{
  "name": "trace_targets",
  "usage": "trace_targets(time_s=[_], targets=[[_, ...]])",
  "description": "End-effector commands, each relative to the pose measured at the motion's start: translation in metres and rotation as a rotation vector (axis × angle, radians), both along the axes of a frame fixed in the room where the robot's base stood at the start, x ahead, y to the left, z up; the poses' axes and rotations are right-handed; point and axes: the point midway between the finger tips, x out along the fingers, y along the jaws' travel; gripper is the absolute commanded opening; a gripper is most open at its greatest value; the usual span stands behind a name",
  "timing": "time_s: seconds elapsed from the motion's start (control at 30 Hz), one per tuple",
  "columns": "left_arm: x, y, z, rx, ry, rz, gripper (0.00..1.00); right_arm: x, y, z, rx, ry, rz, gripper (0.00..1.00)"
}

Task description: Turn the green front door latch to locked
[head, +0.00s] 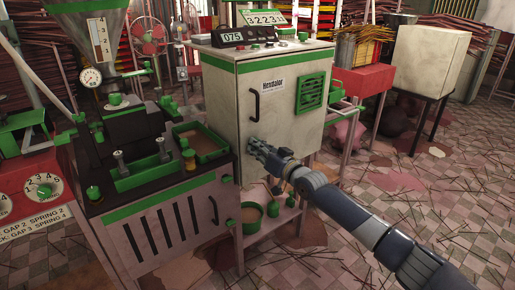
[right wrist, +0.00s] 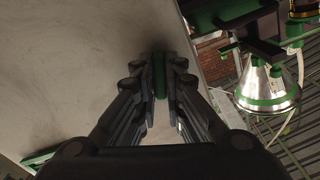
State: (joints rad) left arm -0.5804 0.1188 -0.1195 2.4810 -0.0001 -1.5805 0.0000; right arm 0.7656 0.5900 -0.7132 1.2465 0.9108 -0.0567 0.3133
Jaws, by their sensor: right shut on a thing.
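The pale cabinet (head: 285,125) with green trim stands in the middle of the head view, its front door closed as far as I can see. My right gripper (head: 255,146) reaches the lower left of the cabinet front, below the black door handle (head: 255,105). In the right wrist view my right gripper (right wrist: 160,80) is shut on the green latch (right wrist: 161,76), with a finger on each side of it. The latch looks upright between the fingers in that view. In the head view the gripper hides the latch. My left gripper is not in view.
A black and green extruder bench (head: 150,195) stands close on the left of the cabinet. A lower shelf with a green-rimmed bowl (head: 252,216) sits below my gripper. A red table (head: 365,78) is behind right. The tiled floor at right has scattered sticks.

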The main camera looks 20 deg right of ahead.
Motion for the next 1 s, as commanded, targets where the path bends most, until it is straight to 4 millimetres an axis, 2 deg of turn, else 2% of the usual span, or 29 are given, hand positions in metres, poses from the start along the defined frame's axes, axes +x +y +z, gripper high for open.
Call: trace_targets(time_s=[0.03,0.1,0.13,0.57,0.77,1.0], targets=[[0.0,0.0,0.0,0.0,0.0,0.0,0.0,0.0,0.0,-0.001,0.003,0.003,0.001,0.12],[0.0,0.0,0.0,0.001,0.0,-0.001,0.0,0.0,0.0,-0.001,0.003,0.003,0.001,0.28],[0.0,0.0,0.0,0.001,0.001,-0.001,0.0,0.0,0.0,-0.001,0.003,0.003,0.001,0.3],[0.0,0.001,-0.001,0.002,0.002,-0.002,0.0,-0.004,-0.001,-0.001,0.002,0.003,0.0,0.3],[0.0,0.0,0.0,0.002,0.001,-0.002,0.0,-0.024,-0.008,-0.003,0.002,0.005,0.001,0.3],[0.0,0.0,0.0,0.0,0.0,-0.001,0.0,-0.06,-0.021,-0.002,-0.001,0.003,0.001,0.3]])
